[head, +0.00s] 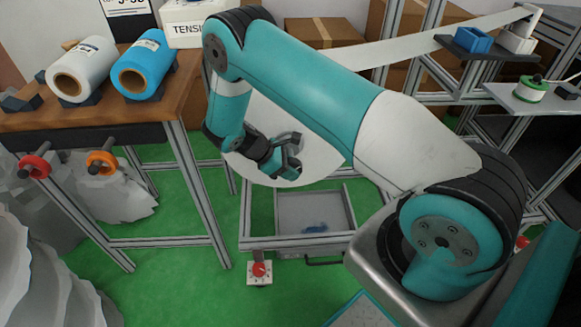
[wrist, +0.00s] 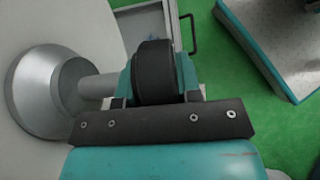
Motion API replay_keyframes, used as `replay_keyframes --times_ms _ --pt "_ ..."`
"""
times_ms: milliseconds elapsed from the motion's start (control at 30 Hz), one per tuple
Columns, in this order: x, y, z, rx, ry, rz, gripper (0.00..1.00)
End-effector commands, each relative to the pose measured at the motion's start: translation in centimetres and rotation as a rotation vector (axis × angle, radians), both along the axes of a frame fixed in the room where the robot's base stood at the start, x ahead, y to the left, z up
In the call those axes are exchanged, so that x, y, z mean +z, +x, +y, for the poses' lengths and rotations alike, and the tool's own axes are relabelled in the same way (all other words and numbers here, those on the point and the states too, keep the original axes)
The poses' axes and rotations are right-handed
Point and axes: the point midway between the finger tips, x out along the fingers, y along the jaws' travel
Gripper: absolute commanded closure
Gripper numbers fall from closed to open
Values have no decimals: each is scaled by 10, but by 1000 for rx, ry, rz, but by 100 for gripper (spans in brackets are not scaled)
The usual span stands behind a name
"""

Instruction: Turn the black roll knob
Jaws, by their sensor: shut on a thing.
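The black roll knob (wrist: 154,66) is in the middle of the wrist view, between the two teal-and-dark fingers of my gripper (wrist: 156,82). My gripper is shut on it. The knob sits at the end of a short grey shaft from a round metal hub (wrist: 40,92) on the face of the large white roll (head: 325,160). In the head view my gripper (head: 288,158) is in front of that roll, and I cannot make out the knob apart from it there.
A white web strip (head: 430,43) runs from the roll to the upper right. A metal frame with a tray (head: 318,207) lies below my gripper. A red button box (head: 259,271) is at its front. A wooden bench (head: 100,113) with white and blue rolls stands left.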

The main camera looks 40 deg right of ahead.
Motion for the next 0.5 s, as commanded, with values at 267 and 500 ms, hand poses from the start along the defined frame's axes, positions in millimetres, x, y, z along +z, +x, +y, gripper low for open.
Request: replay_keyframes --times_ms 267,500 --pt "-7 -6 2 1 -163 130 92" --pt "-6 -6 1 -1 -249 190 91"
